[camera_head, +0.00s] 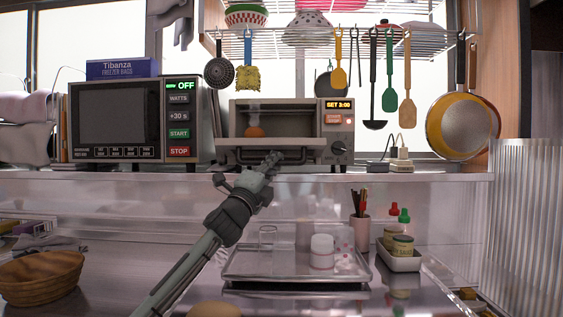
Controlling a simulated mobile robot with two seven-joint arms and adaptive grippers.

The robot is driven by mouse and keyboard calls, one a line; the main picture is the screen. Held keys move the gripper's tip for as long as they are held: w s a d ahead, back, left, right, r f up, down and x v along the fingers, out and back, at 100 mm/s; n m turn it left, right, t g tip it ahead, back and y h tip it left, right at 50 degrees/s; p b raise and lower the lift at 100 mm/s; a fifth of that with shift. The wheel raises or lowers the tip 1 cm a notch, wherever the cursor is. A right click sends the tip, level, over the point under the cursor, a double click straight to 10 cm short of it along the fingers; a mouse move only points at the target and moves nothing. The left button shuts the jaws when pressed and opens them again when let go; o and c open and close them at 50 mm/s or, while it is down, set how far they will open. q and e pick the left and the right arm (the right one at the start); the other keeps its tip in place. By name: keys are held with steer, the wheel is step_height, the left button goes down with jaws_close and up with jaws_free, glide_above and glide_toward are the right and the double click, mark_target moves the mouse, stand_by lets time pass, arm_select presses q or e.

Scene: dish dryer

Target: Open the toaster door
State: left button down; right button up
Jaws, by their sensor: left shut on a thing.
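The toaster oven (339,132) stands on the metal shelf, with a lit display reading "SET 3:00". Its door (300,141) is swung down, so the cavity shows, with a small orange-brown item (255,131) inside. The dark door handle (293,155) runs along the door's front edge. My left gripper (270,162) reaches up from below and is shut on the handle near its middle; its fingertips are small and partly blend with the handle. My right gripper is not in view.
A microwave (178,92) with a freezer-bag box (122,68) on top stands left of the toaster. Utensils and pans (461,125) hang above and to the right.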

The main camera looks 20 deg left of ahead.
arm_select(q)
steer(key=shift+s+d+r, duration=0.2)
steer(key=c, duration=1.9)
jaws_free()
steer(key=shift+s+r, duration=0.1)
steer(key=shift+s, duration=0.05)
steer(key=shift+o, duration=0.5)
steer(key=shift+s+a+r, duration=0.1)
steer(key=shift+s, duration=0.05)
steer(key=shift+f, duration=0.25)
steer(key=v, duration=1.1)
steer(key=shift+s+f, duration=0.2)
steer(key=shift+s, duration=0.1)
steer(key=shift+a, duration=0.1)
